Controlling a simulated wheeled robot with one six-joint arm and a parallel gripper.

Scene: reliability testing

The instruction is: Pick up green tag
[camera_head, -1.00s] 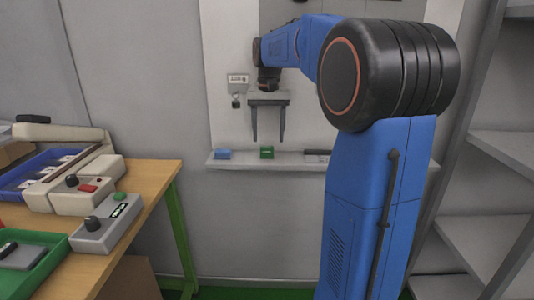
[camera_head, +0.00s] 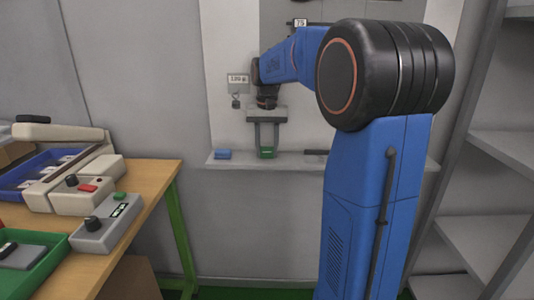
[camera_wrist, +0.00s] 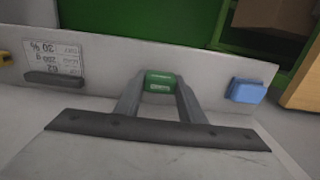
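The green tag (camera_head: 266,152) is a small green block at the narrow grey wall shelf (camera_head: 310,163). It also shows in the wrist view (camera_wrist: 160,81), with white print on its near face. My gripper (camera_head: 266,150) points straight down, with one finger on each side of the tag. The fingers appear to touch both sides, so it looks shut on the tag. The tag is still at shelf height; I see no clear gap under it.
A blue block (camera_head: 222,154) lies on the shelf to the left, and a dark flat item (camera_head: 315,152) to the right. A label plate (camera_head: 238,79) hangs on the wall. A wooden table (camera_head: 150,180) with control boxes stands at left, and grey shelving (camera_head: 490,150) at right.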

